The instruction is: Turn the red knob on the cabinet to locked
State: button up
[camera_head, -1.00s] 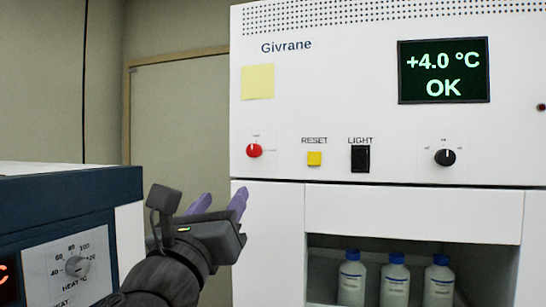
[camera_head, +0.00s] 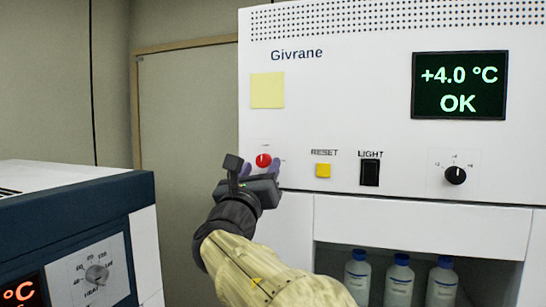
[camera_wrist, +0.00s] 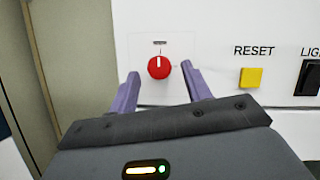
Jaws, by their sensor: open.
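The red knob (camera_head: 263,160) is on the white front panel of the Givrane cabinet (camera_head: 330,110), at the panel's left. In the wrist view the red knob (camera_wrist: 159,67) has a white mark pointing up toward a small label above it; another small label is at its right, and neither can be read. My gripper (camera_head: 262,170) is just below the knob in the head view. In the wrist view my gripper (camera_wrist: 160,80) is open, with one purple finger on each side of the knob and a gap on both sides. Contact with the panel cannot be told.
Right of the knob are the yellow RESET button (camera_head: 323,170), the black LIGHT switch (camera_head: 370,172) and a black dial (camera_head: 455,175). A display (camera_head: 459,85) reads +4.0 °C OK. Blue-capped bottles (camera_head: 399,280) stand in the opening below. Another appliance (camera_head: 95,215) stands at left.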

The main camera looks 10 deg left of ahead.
jog(key=shift+w+r, duration=0.2)
jog(key=shift+w, duration=0.25)
jog(key=c, duration=1)
